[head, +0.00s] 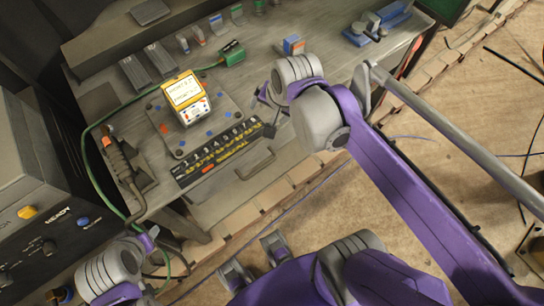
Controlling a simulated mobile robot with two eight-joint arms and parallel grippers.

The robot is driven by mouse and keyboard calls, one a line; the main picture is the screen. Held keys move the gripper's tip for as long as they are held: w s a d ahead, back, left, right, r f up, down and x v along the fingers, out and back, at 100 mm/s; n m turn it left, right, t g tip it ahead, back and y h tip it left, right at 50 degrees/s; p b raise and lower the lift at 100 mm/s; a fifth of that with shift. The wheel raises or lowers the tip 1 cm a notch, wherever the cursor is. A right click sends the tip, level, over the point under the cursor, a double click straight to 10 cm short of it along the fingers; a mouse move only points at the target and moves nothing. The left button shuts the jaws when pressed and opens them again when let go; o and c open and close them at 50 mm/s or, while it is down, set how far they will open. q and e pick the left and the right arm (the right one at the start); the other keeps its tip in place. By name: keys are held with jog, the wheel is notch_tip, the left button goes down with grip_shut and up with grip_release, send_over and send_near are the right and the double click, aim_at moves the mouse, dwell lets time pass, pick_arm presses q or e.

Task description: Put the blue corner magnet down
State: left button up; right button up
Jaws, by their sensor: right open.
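My right gripper (268,104) hangs over the right part of the workbench, its dark fingers small and apart, with nothing seen between them. Several blue pieces are on the bench, and I cannot tell surely which is the blue corner magnet. A small blue angled piece (216,25) stands in a row at the back edge, and a blue and orange block (293,45) stands behind my right wrist. Small blue dots lie on the grey plate (228,108). Part of my left arm shows at the lower left, but its fingers are not clear.
A yellow and white box (186,98) stands on the plate, behind a black labelled strip (218,153). A green cable clamp (232,56) and its cable lie behind. A blue fixture (360,38) stands at the back right. A grey control box (45,215) stands at the left.

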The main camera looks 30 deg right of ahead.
jog(key=s+a+f+n, duration=0.5)
jog(key=s+f+n, duration=0.2)
jog(key=s+n, duration=0.2)
jog(key=shift+f+n+t, duration=0.25)
jog(key=shift+n+t, duration=0.05)
jog(key=shift+n, duration=0.7)
jog(key=shift+r, duration=0.1)
